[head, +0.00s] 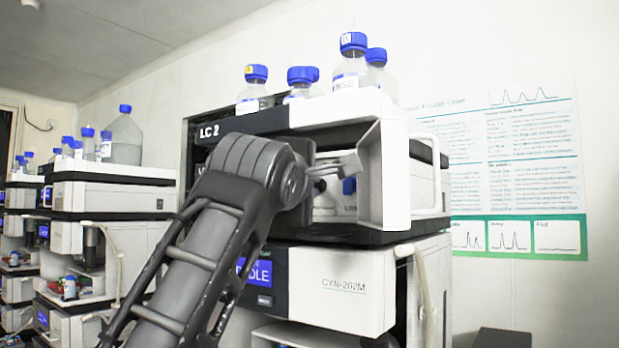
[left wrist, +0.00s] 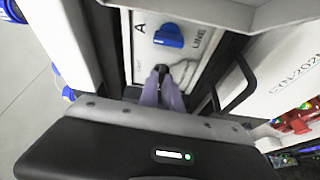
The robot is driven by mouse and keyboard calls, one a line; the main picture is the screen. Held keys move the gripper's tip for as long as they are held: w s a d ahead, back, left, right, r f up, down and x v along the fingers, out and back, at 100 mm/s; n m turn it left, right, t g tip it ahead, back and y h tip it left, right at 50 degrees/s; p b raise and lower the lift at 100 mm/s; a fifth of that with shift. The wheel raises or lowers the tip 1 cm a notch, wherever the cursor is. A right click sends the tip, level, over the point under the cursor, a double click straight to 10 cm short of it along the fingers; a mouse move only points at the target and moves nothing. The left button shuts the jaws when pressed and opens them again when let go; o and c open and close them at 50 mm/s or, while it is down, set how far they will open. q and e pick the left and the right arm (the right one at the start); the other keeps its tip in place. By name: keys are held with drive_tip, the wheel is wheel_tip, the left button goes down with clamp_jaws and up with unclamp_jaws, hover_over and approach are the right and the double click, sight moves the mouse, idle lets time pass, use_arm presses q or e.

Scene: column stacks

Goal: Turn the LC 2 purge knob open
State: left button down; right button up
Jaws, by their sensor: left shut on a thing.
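The LC 2 stack (head: 209,132) carries its label on a dark front panel at the middle of the head view. Its open bay shows a white panel with a blue knob (left wrist: 168,37), marked A and LINE in the left wrist view; the blue knob also shows in the head view (head: 349,186). My left gripper (left wrist: 163,78) reaches into the bay. Its fingers are shut on a small dark knob (left wrist: 162,69), mostly hidden between the tips. The blue knob is apart from the fingers. How far the dark knob is turned cannot be told. My right gripper is out of view.
Blue-capped bottles (head: 352,62) stand on top of the stack. A white door panel (head: 396,172) stands out at the bay's right side. Below is the CYN-202M unit (head: 343,290) with a lit display. Other stacks (head: 112,195) stand at the left.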

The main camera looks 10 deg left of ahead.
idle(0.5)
use_arm(q)
drive_tip(key=c, duration=1.5)
unclamp_jaws()
drive_tip(key=shift+w+d, duration=0.1)
drive_tip(key=shift+c, duration=0.2)
drive_tip(key=s+b, duration=0.3)
drive_tip(key=s, duration=0.4)
drive_tip(key=shift+s, duration=0.4)
drive_tip(key=shift+f, duration=0.1)
